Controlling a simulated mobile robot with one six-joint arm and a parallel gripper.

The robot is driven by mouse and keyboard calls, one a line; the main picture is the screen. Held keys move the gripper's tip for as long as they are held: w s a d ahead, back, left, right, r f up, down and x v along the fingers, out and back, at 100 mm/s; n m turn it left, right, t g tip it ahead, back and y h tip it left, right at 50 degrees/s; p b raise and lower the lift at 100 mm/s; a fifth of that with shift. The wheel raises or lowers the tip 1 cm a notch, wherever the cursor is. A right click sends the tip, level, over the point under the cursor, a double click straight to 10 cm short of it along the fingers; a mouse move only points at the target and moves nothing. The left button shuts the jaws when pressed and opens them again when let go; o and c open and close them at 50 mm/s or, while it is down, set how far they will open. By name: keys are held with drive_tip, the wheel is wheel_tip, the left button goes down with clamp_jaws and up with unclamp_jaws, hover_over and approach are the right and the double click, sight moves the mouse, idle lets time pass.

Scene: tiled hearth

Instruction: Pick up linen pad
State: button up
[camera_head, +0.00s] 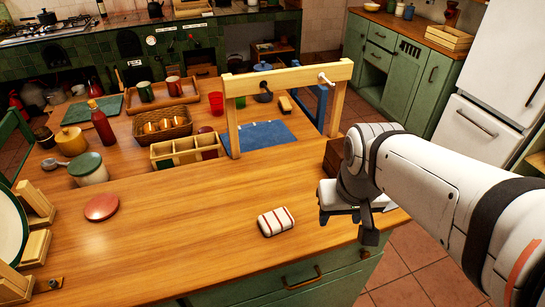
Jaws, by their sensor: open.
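A white pad with red stripes (276,222), which looks like the linen pad, lies flat on the wooden counter near its front edge. My gripper (352,228) is to the right of the pad, apart from it, near the counter's right front corner. My gripper is open, with nothing seen between its fingers. My arm comes in from the right.
A wooden frame (232,118) stands behind the pad, with a blue mat (262,134) behind it. A divided wooden box (184,150) and a red disc (101,207) are to the left. A dark wooden block (334,158) is behind my gripper. The counter around the pad is clear.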

sight(276, 218)
drive_tip(key=o, duration=0.6)
drive_tip(key=w+a+f+n+g+p, duration=0.1)
drive_tip(key=w+a+f+n+g, duration=0.1)
drive_tip(key=w+a, duration=0.4)
drive_tip(key=shift+w+a+n, duration=0.15)
drive_tip(key=shift+w+n, duration=0.15)
drive_tip(key=shift+w, duration=0.6)
drive_tip(key=o, duration=0.4)
drive_tip(key=w+a+f, duration=0.1)
drive_tip(key=a, duration=0.1)
drive_tip(key=w+a+f+n+g, duration=0.1)
drive_tip(key=w+a+f, duration=0.1)
drive_tip(key=w+a+f+g+p, duration=0.1)
drive_tip(key=a+f, duration=0.1)
drive_tip(key=shift+w+a+f+n+h, duration=0.15)
drive_tip(key=shift+w+a+n+h, duration=0.05)
drive_tip(key=shift+a+n+h, duration=0.2)
drive_tip(key=shift+o, duration=0.2)
drive_tip(key=shift+f, duration=0.35)
drive_tip(key=shift+s+d+f+p, duration=0.1)
drive_tip(key=shift+d+f, duration=0.1)
drive_tip(key=shift+f, duration=1)
drive_tip(key=shift+s+d+f+p, duration=0.15)
drive_tip(key=shift+f, duration=1)
drive_tip(key=shift+s+d+f+p, duration=0.1)
drive_tip(key=shift+d+f, duration=0.1)
drive_tip(key=shift+f, duration=1)
